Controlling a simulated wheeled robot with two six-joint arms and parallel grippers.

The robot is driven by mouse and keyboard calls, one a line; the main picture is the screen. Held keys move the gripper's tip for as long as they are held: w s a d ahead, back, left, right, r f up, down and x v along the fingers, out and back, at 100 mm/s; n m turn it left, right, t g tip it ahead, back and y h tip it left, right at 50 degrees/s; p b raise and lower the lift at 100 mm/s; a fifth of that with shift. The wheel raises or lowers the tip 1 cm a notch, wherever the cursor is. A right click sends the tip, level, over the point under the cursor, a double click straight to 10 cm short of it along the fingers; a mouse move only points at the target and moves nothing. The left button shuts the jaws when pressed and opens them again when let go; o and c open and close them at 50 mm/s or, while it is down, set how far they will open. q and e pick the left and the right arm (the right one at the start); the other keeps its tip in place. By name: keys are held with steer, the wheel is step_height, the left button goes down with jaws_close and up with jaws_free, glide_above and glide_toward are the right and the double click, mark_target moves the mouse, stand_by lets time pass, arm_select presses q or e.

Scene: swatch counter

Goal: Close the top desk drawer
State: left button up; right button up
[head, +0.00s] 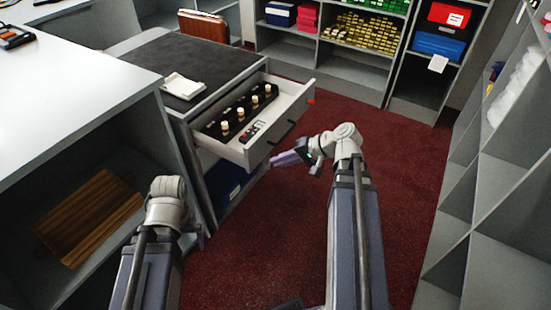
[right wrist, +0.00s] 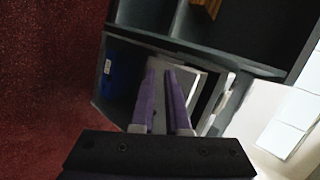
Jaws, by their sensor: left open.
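The top desk drawer (head: 238,152) is pulled out from the grey desk (head: 200,62) in the head view. Its white front carries dark handles (head: 283,131). Inside lie a black tray with several pale-topped cylinders (head: 226,126) and a small dark device. My right gripper (head: 288,159) is just outside the drawer front, low and near its handle side; contact cannot be told. In the right wrist view its purple fingers (right wrist: 162,92) lie close together with a narrow gap, pointing toward the desk. My left gripper (head: 201,238) is open, mostly hidden behind its own wrist.
A white counter (head: 75,70) with a wooden board (head: 88,220) on its lower shelf stands at left. Below the drawer is an open compartment with a blue box (head: 228,180). Grey shelving lines the back and right (head: 490,210). Red carpet (head: 415,150) between is clear.

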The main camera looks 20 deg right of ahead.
steer(key=d+m+t+b, duration=0.1)
steer(key=d, duration=0.2)
steer(key=d+m+t+b, duration=0.1)
steer(key=d+t+b, duration=0.1)
steer(key=d, duration=0.2)
steer(key=d+m+t+b, duration=0.1)
steer(key=d+t, duration=0.1)
steer(key=d, duration=0.1)
steer(key=shift+w+d+f+m, duration=0.2)
steer(key=shift+w+m, duration=0.1)
jaws_close()
steer(key=b, duration=0.4)
glide_toward(267, 139)
step_height(267, 139, down, 3)
steer(key=w+a, duration=0.1)
steer(key=shift+w+a+r+t, duration=0.15)
steer(key=shift+w+a, duration=0.25)
steer(key=shift+w, duration=0.2)
steer(key=shift+w+a+r+t, duration=0.15)
steer(key=shift+w+a, duration=0.25)
steer(key=shift+w, duration=0.2)
arm_select(q)
step_height(267, 139, down, 10)
steer(key=shift+d+r, duration=0.15)
steer(key=shift+d, duration=0.1)
arm_select(e)
steer(key=shift+w+a, duration=0.5)
steer(key=shift+w, duration=0.2)
